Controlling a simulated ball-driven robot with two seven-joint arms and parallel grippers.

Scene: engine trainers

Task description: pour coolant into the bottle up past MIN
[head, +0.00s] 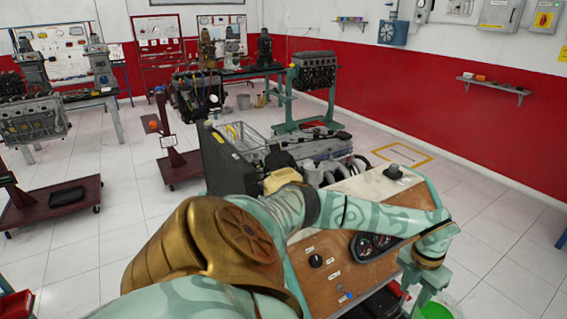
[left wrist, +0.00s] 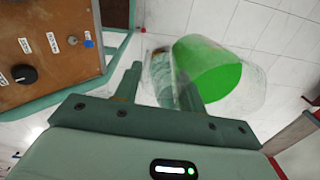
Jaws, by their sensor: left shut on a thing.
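My left gripper (head: 424,286) is low at the bottom right of the head view, beside the front of the engine trainer. In the left wrist view, its two fingers (left wrist: 160,84) are shut on a clear jug (left wrist: 256,88), apparently at its handle side. Bright green coolant (left wrist: 210,68) is in the jug; its green also shows at the bottom edge of the head view (head: 436,311). A cream-yellow vessel (head: 283,178), perhaps the bottle, sits on the trainer behind my arm. Its lower part is hidden, and I cannot read a MIN mark or level. My right gripper is not in view.
The trainer's brown panel (head: 322,274) with gauges and knobs stands close to my left forearm; it also shows in the wrist view (left wrist: 45,45). A black box (head: 222,163) stands upright at the trainer's left. Tiled floor (head: 500,240) is free to the right.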

